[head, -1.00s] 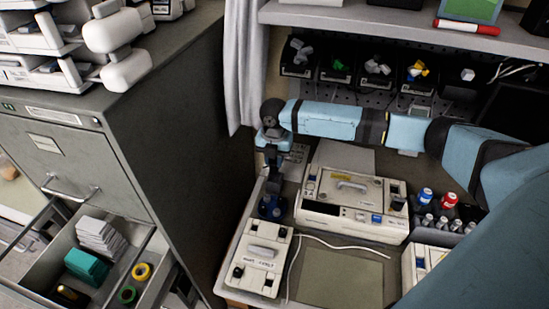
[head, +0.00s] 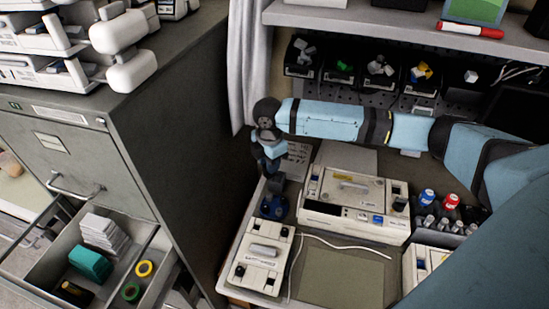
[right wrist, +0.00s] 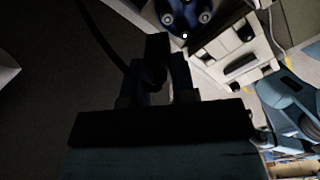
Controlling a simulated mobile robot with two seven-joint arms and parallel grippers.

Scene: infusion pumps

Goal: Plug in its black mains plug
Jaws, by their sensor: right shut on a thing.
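My right gripper (head: 273,178) hangs down at the left end of the worktop, just above a blue socket (head: 274,207). In the right wrist view my gripper (right wrist: 157,82) is shut on a black plug (right wrist: 157,48), dark against its fingers. A black cable (right wrist: 97,35) curves from the plug to the top left. The blue socket (right wrist: 188,14) shows there at the top with two round screw-like spots. The plug's tip looks close to the socket's edge; I cannot tell whether they touch. My left gripper is not in view.
A large cream pump (head: 352,205) stands right of the socket, and a smaller cream unit (head: 262,257) stands in front. A white cable (head: 340,243) crosses the worktop beside a mat (head: 340,278). A grey cabinet (head: 185,140) with an open drawer stands left.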

